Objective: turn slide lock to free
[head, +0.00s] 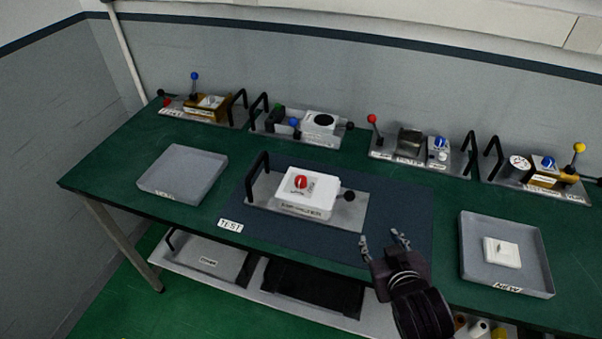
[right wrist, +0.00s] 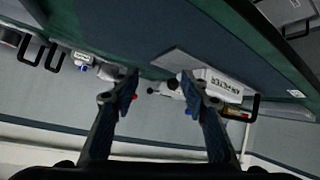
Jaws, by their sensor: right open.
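A white box unit with a red dial (head: 300,182) on top stands on a metal plate (head: 262,190) on the dark mat in the middle of the table. A black ball knob (head: 348,196) sticks out at its right side, and a black handle stands at the plate's left end. I cannot tell which part is the slide lock. The white unit (right wrist: 222,86) also shows upside down in the right wrist view, beyond the fingers. My right gripper (head: 382,241) is open and empty, right of and in front of the unit, apart from it. My left gripper is not in view.
Several other plate-mounted units stand along the back, including one with a red-tipped lever (head: 372,119). A grey tray (head: 183,174) is at left; a tray labelled NEW (head: 480,274) holds a white part at right. The mat (head: 400,200) right of the unit is clear.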

